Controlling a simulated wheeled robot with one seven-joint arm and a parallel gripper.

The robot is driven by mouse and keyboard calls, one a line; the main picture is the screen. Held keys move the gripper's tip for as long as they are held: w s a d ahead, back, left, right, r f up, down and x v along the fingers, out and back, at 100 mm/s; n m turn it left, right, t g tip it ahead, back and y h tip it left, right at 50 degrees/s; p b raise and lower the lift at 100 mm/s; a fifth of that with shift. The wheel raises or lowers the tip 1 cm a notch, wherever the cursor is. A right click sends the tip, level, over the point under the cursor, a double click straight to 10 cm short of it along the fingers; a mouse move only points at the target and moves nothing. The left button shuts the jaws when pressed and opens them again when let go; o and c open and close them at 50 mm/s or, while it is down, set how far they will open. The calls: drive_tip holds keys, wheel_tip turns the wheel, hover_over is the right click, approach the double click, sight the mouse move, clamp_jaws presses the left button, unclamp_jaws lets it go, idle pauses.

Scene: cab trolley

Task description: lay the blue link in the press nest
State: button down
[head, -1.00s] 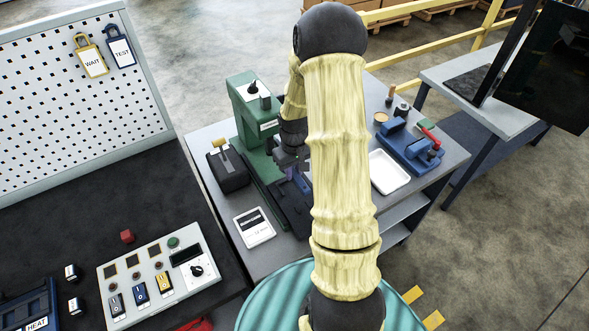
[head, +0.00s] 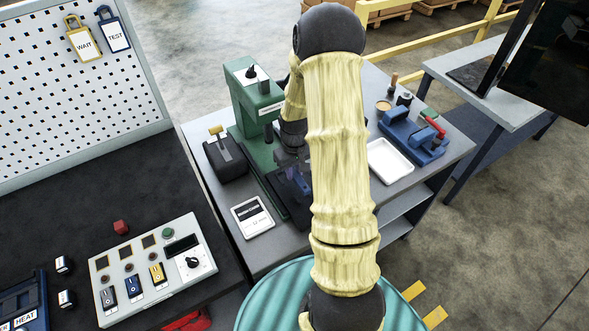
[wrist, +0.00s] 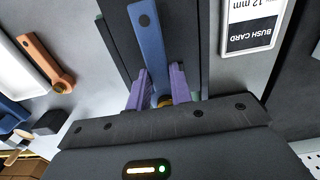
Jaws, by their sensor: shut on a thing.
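The blue link (wrist: 148,40) is a flat bar with a dark hole at its far end. My gripper (wrist: 158,88) has purple fingers on either side of the link's near end and is shut on it. A small brass-coloured bit shows between the fingers. The link is over the dark bed (wrist: 118,38) of the press; I cannot tell whether it touches. The green press (head: 252,102) stands on the trolley in the head view. My arm hides most of the gripper and link there. I cannot make out the nest itself.
A bush card (wrist: 249,24) lies beside the bed. A white tray (head: 390,162) and a blue fixture with a red handle (head: 408,140) are at the right. An orange link (wrist: 44,62) lies by the tray. A black lever box (head: 226,160) stands left of the press.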

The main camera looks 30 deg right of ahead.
sight(294, 173)
drive_tip(key=shift+f+b, duration=1.2)
drive_tip(key=shift+f, duration=0.7)
drive_tip(key=shift+f, duration=0.25)
drive_tip(key=c, duration=1.2)
unclamp_jaws()
drive_tip(key=shift+o, duration=0.2)
wheel_tip(294, 173, up, 17)
drive_tip(key=b, duration=0.2)
drive_tip(key=shift+r, duration=0.2)
